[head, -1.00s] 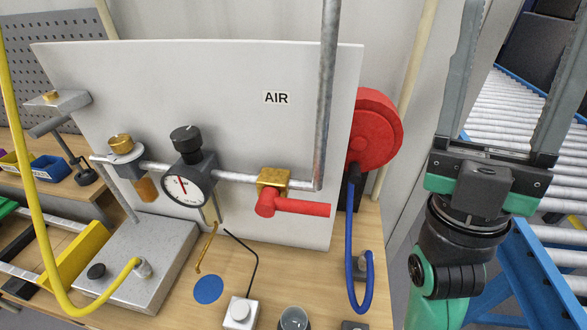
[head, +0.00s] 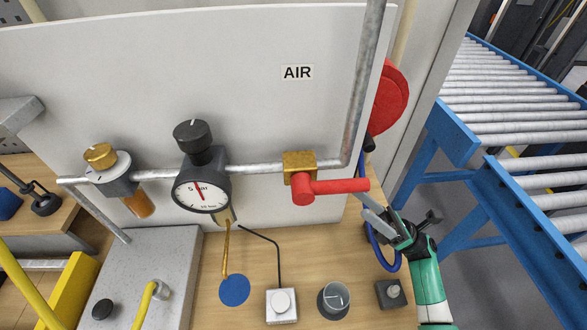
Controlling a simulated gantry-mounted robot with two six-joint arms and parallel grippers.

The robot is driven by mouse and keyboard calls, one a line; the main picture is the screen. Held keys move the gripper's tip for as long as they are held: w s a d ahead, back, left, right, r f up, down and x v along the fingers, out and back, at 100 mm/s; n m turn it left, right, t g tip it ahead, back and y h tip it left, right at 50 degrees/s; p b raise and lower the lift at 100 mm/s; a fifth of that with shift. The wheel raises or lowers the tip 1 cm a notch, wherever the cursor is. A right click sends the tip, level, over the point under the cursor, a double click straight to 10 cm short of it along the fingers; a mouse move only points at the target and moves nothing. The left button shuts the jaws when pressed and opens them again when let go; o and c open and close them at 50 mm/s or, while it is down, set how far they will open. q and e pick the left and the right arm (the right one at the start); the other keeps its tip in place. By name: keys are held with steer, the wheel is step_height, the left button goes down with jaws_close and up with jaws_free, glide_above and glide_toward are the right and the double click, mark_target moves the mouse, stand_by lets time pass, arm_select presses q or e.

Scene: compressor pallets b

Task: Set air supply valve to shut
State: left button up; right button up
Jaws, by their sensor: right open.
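The air supply valve is a brass body (head: 299,165) on the grey pipe, under the AIR label (head: 297,72). Its red lever handle (head: 336,186) points right, roughly in line with the horizontal pipe. My right gripper (head: 366,207) is open and empty, just below and right of the handle's free end. Its fingers point up and left toward the handle; I cannot tell whether they touch it. My left gripper is not in view.
A vertical pipe (head: 364,85) rises right of the valve. A pressure gauge (head: 201,190) with a black knob sits left. A red reel (head: 391,98) and blue hose (head: 381,254) are near my right arm. A roller conveyor (head: 520,105) stands at the right.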

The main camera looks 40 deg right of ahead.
mark_target(339, 181)
steer(key=p+x, duration=0.2)
steer(key=x, duration=0.9)
steer(key=shift+s+r+p, duration=0.1)
steer(key=shift+r+p, duration=0.15)
steer(key=shift+p, duration=0.15)
steer(key=shift+d, duration=0.1)
steer(key=shift+c, duration=0.2)
jaws_close()
stand_by(0.5)
